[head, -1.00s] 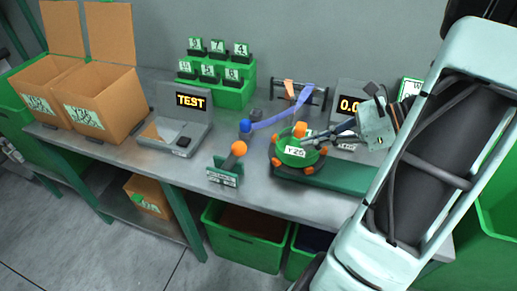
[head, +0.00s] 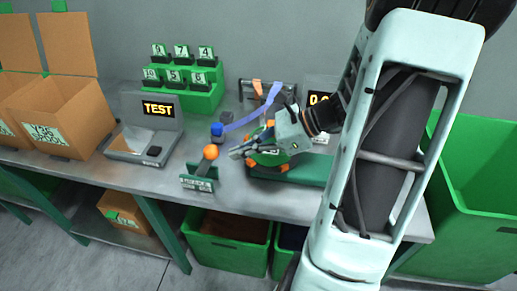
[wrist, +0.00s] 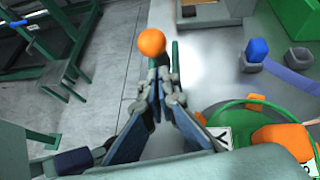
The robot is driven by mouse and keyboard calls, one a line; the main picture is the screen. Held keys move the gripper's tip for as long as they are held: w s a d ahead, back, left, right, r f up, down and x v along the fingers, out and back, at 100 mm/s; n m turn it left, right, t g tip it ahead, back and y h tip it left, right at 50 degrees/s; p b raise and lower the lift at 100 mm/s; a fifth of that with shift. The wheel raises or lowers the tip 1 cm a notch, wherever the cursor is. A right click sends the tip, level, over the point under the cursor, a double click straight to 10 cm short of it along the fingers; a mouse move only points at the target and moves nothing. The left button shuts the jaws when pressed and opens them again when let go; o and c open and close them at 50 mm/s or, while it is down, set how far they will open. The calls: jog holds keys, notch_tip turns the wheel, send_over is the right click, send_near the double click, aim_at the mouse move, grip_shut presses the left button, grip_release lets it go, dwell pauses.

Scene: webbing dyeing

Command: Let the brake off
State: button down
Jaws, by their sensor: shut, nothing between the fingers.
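The brake lever has an orange ball knob (head: 211,152) and stands upright on a small green stand with a white label (head: 196,184) at the bench's front edge. The knob also shows in the wrist view (wrist: 151,42), just beyond my fingertips. My gripper (head: 236,152) is shut and empty, a little right of the knob; contact between them cannot be made out. In the wrist view my fingers (wrist: 160,75) meet at their tips. The lever's lower part is hidden in the wrist view.
A blue knob (head: 217,130) and blue webbing (head: 255,112) lie behind the lever. A scale reading TEST (head: 145,130) and cardboard boxes (head: 65,115) stand to the left. Green numbered blocks (head: 185,95) are at the back. Green bins (head: 228,245) sit below the bench.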

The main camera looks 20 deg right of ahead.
jog(key=shift+w+a+r, duration=0.15)
jog(key=shift+w+a, duration=0.05)
jog(key=shift+a, duration=0.2)
jog(key=shift+w+a+r, duration=0.1)
jog(key=shift+w+a, duration=0.1)
jog(key=shift+a, duration=0.2)
jog(key=shift+r, duration=0.1)
